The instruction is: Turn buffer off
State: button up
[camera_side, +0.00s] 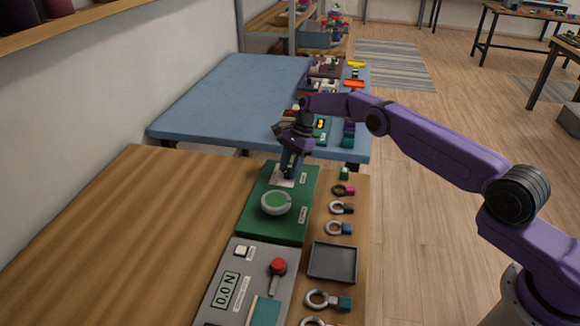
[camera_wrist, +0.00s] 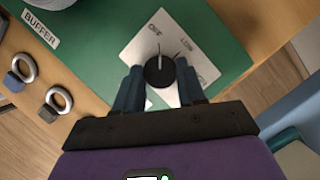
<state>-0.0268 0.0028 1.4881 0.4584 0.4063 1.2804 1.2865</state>
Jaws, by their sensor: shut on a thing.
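The buffer is a green box (camera_side: 297,212) with a round, pale-rimmed pad (camera_side: 276,203) on top; it also fills the upper part of the wrist view (camera_wrist: 100,45), where its "BUFFER" label shows. A black round knob (camera_wrist: 159,72) sits on a white plate (camera_wrist: 141,48) marked OFF and LOW; other markings are hidden. A thin light line on the knob points roughly up the picture, toward the OFF side. My gripper (camera_wrist: 161,77) is shut on the knob, one finger on each side. In the side view my gripper (camera_side: 288,172) is over the box's far end and hides the knob.
Several ring-shaped pieces (camera_side: 338,228) and a dark tray (camera_side: 332,262) lie right of the buffer. A grey panel (camera_side: 212,311) with a red knob and force display is nearer. The wooden bench (camera_side: 110,235) is clear at left; a blue table (camera_side: 215,100) stands beyond.

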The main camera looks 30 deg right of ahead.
jog(key=shift+d, duration=0.1)
jog(key=o, duration=1.1)
jog(key=shift+c, duration=0.2)
jog(key=v, duration=1.2)
